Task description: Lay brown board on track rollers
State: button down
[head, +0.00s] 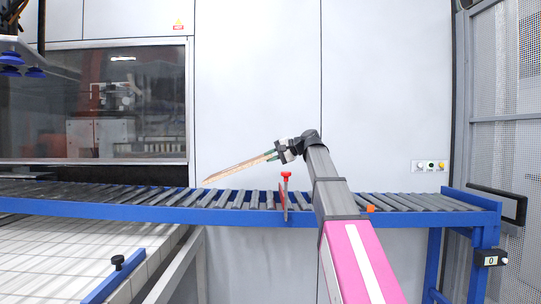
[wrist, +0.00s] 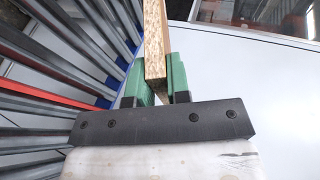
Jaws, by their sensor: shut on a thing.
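The brown board (head: 236,168) is a thin, light-brown panel seen nearly edge-on in the head view. It slants down to the left above the track rollers (head: 150,194), its far end low over them; I cannot tell whether that end touches. My gripper (head: 273,153) is shut on the board's near end. In the wrist view, the green fingers (wrist: 156,84) pinch the board's edge (wrist: 155,45), which runs away toward the top. The grey rollers (wrist: 60,75) lie to the left of the board there. The board's far end is outside the wrist view.
The track has a blue side rail (head: 240,216). A red-topped stop (head: 285,178) stands at its near edge, close to my arm. An orange piece (head: 370,209) sits to the right. A glazed machine window (head: 95,100) is behind the track's left part. The rollers left of the stop look clear.

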notch_tip(320, 180, down, 6)
dwell(0.6)
jog(key=shift+f, duration=0.4)
dwell(0.4)
jog(key=c, duration=1)
grip_release()
jog(key=shift+o, duration=0.2)
jog(key=shift+s+d+r+g+h, duration=0.15)
jog(key=shift+g+h, duration=0.3)
jog(key=shift+h, duration=0.75)
jog(key=shift+d+r+g+h, duration=0.15)
jog(key=shift+g+h, duration=0.35)
jog(key=shift+h, duration=0.7)
jog(key=shift+s+d+r+g+h, duration=0.15)
jog(key=shift+g+h, duration=0.3)
jog(key=shift+h, duration=0.75)
